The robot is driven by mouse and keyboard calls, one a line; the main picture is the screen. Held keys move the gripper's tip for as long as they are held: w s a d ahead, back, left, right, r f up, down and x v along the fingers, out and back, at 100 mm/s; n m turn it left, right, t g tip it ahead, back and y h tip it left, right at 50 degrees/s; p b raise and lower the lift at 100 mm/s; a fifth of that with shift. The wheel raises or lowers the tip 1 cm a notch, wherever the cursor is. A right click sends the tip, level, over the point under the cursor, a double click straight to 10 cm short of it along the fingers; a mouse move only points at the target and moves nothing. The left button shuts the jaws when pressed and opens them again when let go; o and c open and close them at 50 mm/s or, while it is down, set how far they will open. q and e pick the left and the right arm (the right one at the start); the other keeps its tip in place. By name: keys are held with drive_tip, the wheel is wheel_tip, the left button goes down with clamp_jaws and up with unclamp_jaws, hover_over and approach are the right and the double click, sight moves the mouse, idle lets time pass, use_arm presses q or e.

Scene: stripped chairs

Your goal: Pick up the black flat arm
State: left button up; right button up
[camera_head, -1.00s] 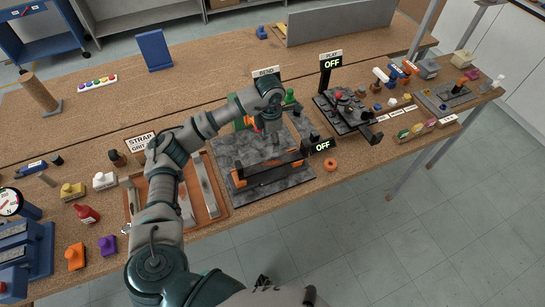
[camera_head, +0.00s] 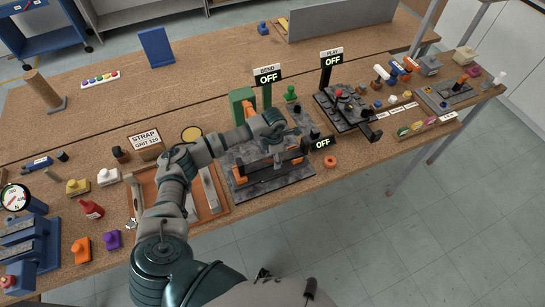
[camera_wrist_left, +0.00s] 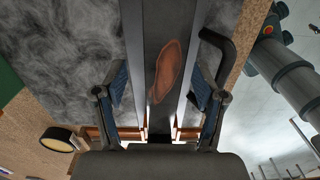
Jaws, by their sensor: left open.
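The black flat arm (camera_head: 254,178) lies along the front of the dark grey slab of the BEND station, with orange parts near its ends. My left gripper (camera_head: 277,153) is over its middle, coming from the left and pointing down. In the left wrist view the black flat arm (camera_wrist_left: 158,28) runs lengthwise between the two fingers of my open left gripper (camera_wrist_left: 164,112), with a brown oval patch on it. Gaps show on both sides of it. My left forearm hides part of the station in the head view. My right gripper is not in view.
The BEND sign (camera_head: 267,76) stands behind the slab and a small OFF display (camera_head: 322,143) at its right. The PLAY station (camera_head: 352,112) is further right. A wooden tray (camera_head: 220,209) with metal bars lies left, partly under my arm. An orange ring (camera_head: 330,161) lies near the table edge.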

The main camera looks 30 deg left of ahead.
use_arm(q)
drive_tip(key=shift+d+r, duration=0.1)
drive_tip(key=shift+d, duration=0.1)
drive_tip(key=c, duration=0.3)
drive_tip(key=shift+d, duration=0.1)
clamp_jaws()
drive_tip(key=shift+r, duration=0.2)
